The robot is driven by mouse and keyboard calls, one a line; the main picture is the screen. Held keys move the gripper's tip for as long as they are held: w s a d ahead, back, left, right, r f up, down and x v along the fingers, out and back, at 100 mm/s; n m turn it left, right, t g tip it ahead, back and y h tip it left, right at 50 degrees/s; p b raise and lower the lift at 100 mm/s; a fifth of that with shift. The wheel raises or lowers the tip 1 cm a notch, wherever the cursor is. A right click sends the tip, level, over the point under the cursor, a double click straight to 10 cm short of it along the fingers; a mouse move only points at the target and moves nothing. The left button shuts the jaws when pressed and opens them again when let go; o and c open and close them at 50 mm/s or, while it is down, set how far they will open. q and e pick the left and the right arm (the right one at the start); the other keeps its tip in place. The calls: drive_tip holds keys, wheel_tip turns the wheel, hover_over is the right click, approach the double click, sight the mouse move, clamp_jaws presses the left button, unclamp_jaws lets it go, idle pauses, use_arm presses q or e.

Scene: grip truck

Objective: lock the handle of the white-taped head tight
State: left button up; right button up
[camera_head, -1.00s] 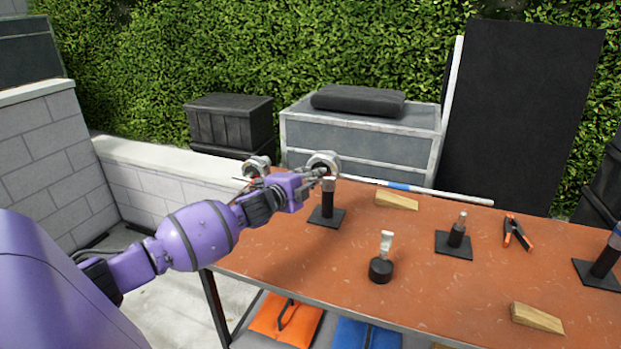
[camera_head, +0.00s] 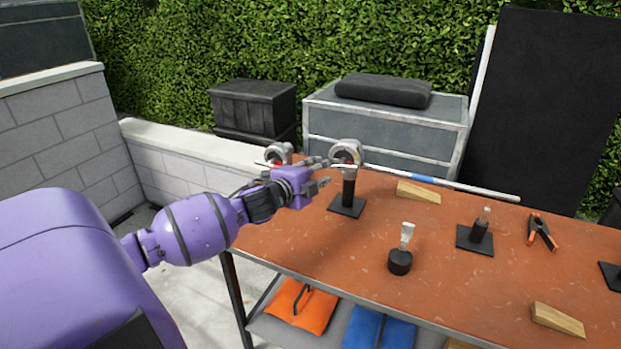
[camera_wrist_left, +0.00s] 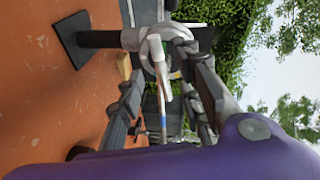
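A grey metal grip head (camera_head: 345,152) sits on a black post with a square base plate at the table's far left corner. A second head (camera_head: 278,153) shows behind my left gripper, partly hidden. I cannot make out white tape for sure on either. My left gripper (camera_head: 325,173) is open, just left of the nearer head, its fingers spread one above the other. In the left wrist view a grey head (camera_wrist_left: 137,38) and a pale handle (camera_wrist_left: 157,58) lie ahead between the open fingers (camera_wrist_left: 160,68); contact cannot be told. My right gripper is not in view.
The orange-brown table (camera_head: 330,245) also bears a striped rod (camera_head: 440,184), wooden wedges (camera_head: 418,192), a black round-based stand (camera_head: 400,262), a square-based pin stand (camera_head: 476,236) and an orange-tipped clamp (camera_head: 541,231). A low block wall (camera_head: 175,180) stands at left.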

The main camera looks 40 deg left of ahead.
use_arm(q)
drive_tip(key=s+r, duration=0.1)
drive_tip(key=s, duration=0.5)
drive_tip(key=shift+s+d, duration=0.15)
drive_tip(key=shift+s, duration=0.05)
drive_tip(key=s+d+f+n+g+y, duration=0.1)
drive_tip(key=s+d+f+n+g, duration=0.3)
drive_tip(key=s+f, duration=0.65)
drive_tip(key=s+d+f+n+g+y, duration=0.1)
drive_tip(key=s+d+f+n+g, duration=0.25)
drive_tip(key=s+f, duration=0.7)
drive_tip(key=s+d+f+n+g+h, duration=0.1)
drive_tip(key=s+d+f+n+g, duration=0.15)
drive_tip(key=s+d, duration=0.4)
drive_tip(key=s+d+f+n+g, duration=0.2)
drive_tip(key=s+d+n, duration=0.1)
drive_tip(key=s, duration=0.6)
drive_tip(key=s+d+f+n+g+h, duration=0.1)
drive_tip(key=s+d+f+n+g, duration=0.15)
drive_tip(key=s+d, duration=0.4)
drive_tip(key=w+d+f+t+h, duration=0.1)
drive_tip(key=w+d+f+t, duration=0.1)
drive_tip(key=w+f+t, duration=0.5)
wheel_tip(320, 180, down, 3)
drive_tip(key=shift+w+f+m, duration=0.1)
drive_tip(key=shift+w+m, duration=0.2)
drive_tip(key=shift+m, duration=0.05)
